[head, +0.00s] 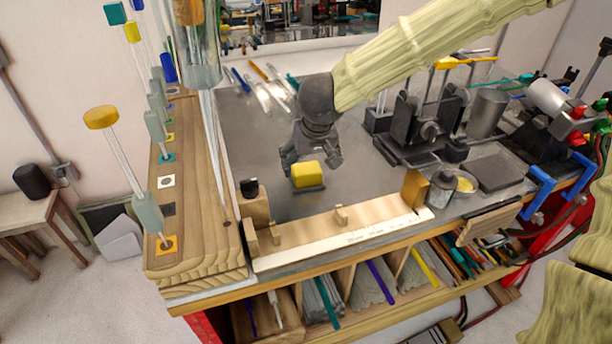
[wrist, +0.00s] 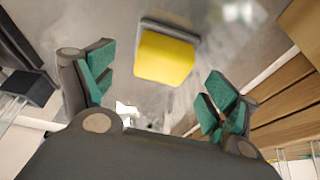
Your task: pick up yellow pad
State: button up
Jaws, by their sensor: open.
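The yellow pad (head: 307,174) is a small block with a grey base, lying on the grey metal bench top near the middle. In the wrist view the yellow pad (wrist: 164,59) lies ahead of the gripper, between the lines of its two fingers and beyond the tips. My gripper (head: 312,158) is in the head view just behind and above the pad, partly overlapping it in the picture. Its green-padded fingers (wrist: 158,88) are spread wide with nothing between them. I cannot tell the exact height of the gripper over the pad.
A wooden rack (head: 190,215) with upright glass rods stands at the left. A wooden ruler fixture (head: 345,232) runs along the front edge. Black clamps and metal cups (head: 487,112) crowd the right. Loose rods lie at the back left. The bench around the pad is clear.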

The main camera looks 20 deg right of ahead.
aim_at(307, 169)
jog(key=shift+s+f, duration=0.15)
jog(key=shift+a+f, duration=0.1)
jog(key=shift+f, duration=0.15)
jog(key=shift+w+f, duration=0.9)
jog(key=shift+f, duration=0.25)
jog(key=shift+w+f, duration=0.1)
jog(key=shift+f, duration=0.35)
jog(key=c, duration=1.1)
